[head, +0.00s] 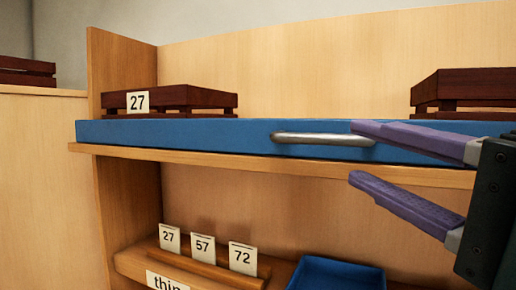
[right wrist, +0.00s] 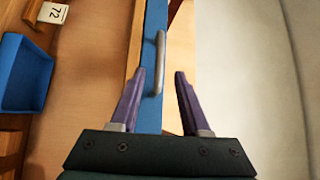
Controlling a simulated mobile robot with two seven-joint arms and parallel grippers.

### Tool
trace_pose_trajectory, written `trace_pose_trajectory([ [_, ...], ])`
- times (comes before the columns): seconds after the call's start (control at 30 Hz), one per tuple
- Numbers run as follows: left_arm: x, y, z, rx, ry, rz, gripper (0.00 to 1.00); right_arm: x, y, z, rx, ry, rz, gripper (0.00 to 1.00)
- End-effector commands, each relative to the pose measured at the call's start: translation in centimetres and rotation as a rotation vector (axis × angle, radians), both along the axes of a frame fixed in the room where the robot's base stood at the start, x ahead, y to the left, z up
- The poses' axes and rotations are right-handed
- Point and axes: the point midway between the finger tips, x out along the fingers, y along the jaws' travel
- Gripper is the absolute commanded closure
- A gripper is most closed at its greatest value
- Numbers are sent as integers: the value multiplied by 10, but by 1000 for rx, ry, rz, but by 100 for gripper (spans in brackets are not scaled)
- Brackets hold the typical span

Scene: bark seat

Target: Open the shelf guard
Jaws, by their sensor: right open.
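The shelf guard (head: 200,135) is a long blue bar across the front edge of the upper shelf. A silver handle (head: 310,138) is fixed to its front face. In the right wrist view the guard (right wrist: 154,30) runs up the picture, with the handle (right wrist: 159,62) on it. My right gripper (head: 355,155) has purple fingers and is open at the right end of the handle. Its upper finger overlaps the guard and its lower finger is below the shelf edge. The right wrist view shows nothing gripped between the fingers (right wrist: 165,75). My left gripper is not in view.
Dark wooden crates stand behind the guard, one at left with a 27 card (head: 138,102) and one at right (head: 465,90). Below are several number cards (head: 202,248) on a wooden holder and a blue tray (head: 337,274). A side panel (head: 120,70) bounds the shelf's left.

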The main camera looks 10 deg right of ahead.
Motion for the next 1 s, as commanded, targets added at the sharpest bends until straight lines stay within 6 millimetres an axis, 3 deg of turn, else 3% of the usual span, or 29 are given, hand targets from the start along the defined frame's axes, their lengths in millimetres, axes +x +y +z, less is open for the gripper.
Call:
trace_pose_trajectory([
  [0.13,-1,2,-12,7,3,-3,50,18,4,2,2,-3,-1,54],
  [0.2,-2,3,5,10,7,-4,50,34,7,11,-1,3,2,54],
  [0.5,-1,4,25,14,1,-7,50,77,16,13,-4,4,1,54],
  [0.93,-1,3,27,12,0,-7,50,87,18,12,-5,4,0,54],
  [1.0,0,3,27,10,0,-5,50,87,18,11,-5,4,0,60],
])
